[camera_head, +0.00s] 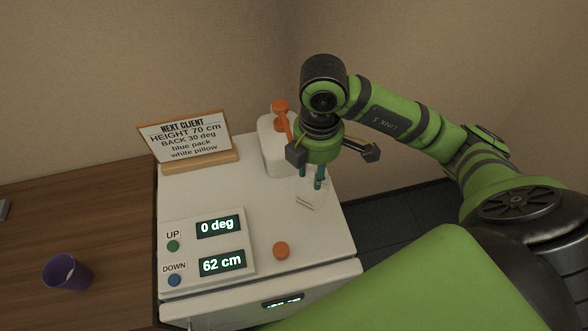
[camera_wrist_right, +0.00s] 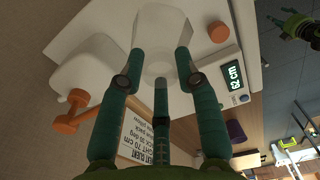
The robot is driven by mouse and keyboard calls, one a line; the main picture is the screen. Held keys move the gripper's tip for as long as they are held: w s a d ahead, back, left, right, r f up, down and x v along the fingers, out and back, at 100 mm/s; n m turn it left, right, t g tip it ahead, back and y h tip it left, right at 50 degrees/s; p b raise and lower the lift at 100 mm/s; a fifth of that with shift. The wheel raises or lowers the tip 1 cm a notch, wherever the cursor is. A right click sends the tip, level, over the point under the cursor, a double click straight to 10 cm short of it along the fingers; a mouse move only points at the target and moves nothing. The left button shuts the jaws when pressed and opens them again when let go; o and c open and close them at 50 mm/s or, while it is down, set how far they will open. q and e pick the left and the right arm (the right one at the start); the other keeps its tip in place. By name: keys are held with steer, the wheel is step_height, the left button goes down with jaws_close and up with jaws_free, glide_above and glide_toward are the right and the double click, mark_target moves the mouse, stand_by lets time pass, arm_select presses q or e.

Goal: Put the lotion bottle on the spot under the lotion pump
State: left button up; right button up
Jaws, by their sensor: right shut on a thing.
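My right gripper (camera_head: 312,180) is shut on the white lotion bottle (camera_head: 312,199), with its teal fingers around the bottle's upper part. In the right wrist view the pale bottle (camera_wrist_right: 160,30) is between the fingers. It is over the white cabinet top, to the front right of the pump; I cannot tell whether it touches the top. The lotion pump is a white tank (camera_head: 272,158) with an orange head (camera_head: 280,108), partly hidden by my gripper. The spot under the pump cannot be made out. A green and dark part, apparently my left gripper (camera_wrist_right: 298,26), shows small in the right wrist view.
An orange round knob (camera_head: 281,251) sits on the white cabinet top (camera_head: 215,195). A control panel (camera_head: 206,249) reads 0 deg and 62 cm. A framed sign (camera_head: 190,140) stands behind. A purple cup (camera_head: 67,272) is on the brown table (camera_head: 110,225). A green surface (camera_head: 430,285) lies in front.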

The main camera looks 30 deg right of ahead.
steer(key=w+f+p, duration=0.2)
steer(key=w+f, duration=0.6)
steer(key=f, duration=0.1)
steer(key=shift+w, duration=0.2)
steer(key=shift+a, duration=0.1)
steer(key=shift+f, duration=0.2)
steer(key=o, duration=1.1)
